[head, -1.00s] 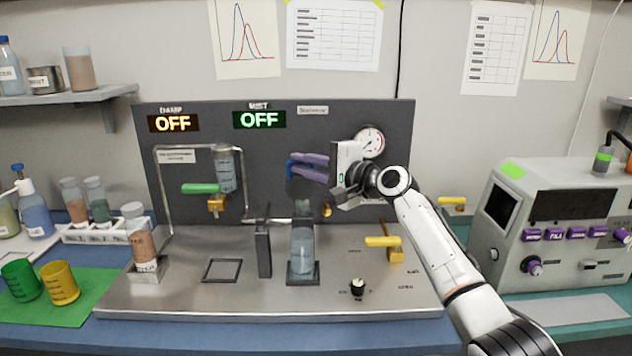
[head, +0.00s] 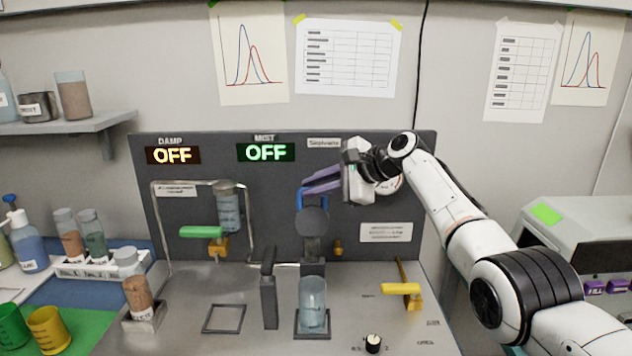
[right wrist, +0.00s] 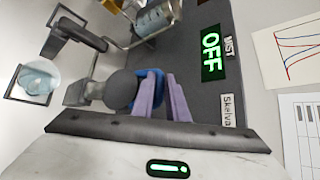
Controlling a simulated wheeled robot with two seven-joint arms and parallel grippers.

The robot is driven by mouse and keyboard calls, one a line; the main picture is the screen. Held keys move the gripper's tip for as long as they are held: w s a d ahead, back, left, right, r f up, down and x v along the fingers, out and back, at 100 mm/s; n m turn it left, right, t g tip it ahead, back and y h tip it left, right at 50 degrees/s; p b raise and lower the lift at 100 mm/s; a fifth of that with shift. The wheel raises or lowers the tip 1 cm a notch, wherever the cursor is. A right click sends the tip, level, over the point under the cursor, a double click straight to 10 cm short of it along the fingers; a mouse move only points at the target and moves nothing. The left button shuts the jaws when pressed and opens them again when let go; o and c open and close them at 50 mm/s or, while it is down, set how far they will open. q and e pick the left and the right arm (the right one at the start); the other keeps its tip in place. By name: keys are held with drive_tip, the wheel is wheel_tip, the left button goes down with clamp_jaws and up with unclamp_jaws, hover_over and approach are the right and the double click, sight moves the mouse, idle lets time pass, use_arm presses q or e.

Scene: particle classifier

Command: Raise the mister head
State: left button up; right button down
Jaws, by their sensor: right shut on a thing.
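The mister head (head: 312,221) is a dark round disc on a neck, standing above and behind a clear cup (head: 313,305) in a square holder. A blue handle (head: 299,198) sits at its top. My right gripper (head: 320,182) has purple fingers and is shut on this blue handle. In the right wrist view the fingers (right wrist: 165,100) are at the blue part (right wrist: 155,84), right beside the grey disc (right wrist: 122,90). The fingers partly hide the handle. My left gripper is not in view.
A dark upright post (head: 269,290) stands just left of the cup. A yellow lever (head: 402,289) and a black knob (head: 373,343) are at right. A green-handled valve (head: 203,232) is at left. The damp and mist signs (head: 265,152) both read OFF.

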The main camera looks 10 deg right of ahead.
drive_tip(key=shift+s+a+f, duration=0.1)
drive_tip(key=shift+a+f, duration=0.25)
drive_tip(key=shift+f, duration=0.4)
drive_tip(key=c, duration=2)
unclamp_jaws()
drive_tip(key=shift+o, duration=1.2)
drive_tip(key=shift+f, duration=0.15)
drive_tip(key=shift+d+r+b, duration=0.3)
drive_tip(key=shift+d, duration=0.1)
drive_tip(key=r+b+v, duration=0.1)
drive_tip(key=v, duration=0.9)
drive_tip(key=shift+w, duration=0.25)
drive_tip(key=shift+f, duration=0.1)
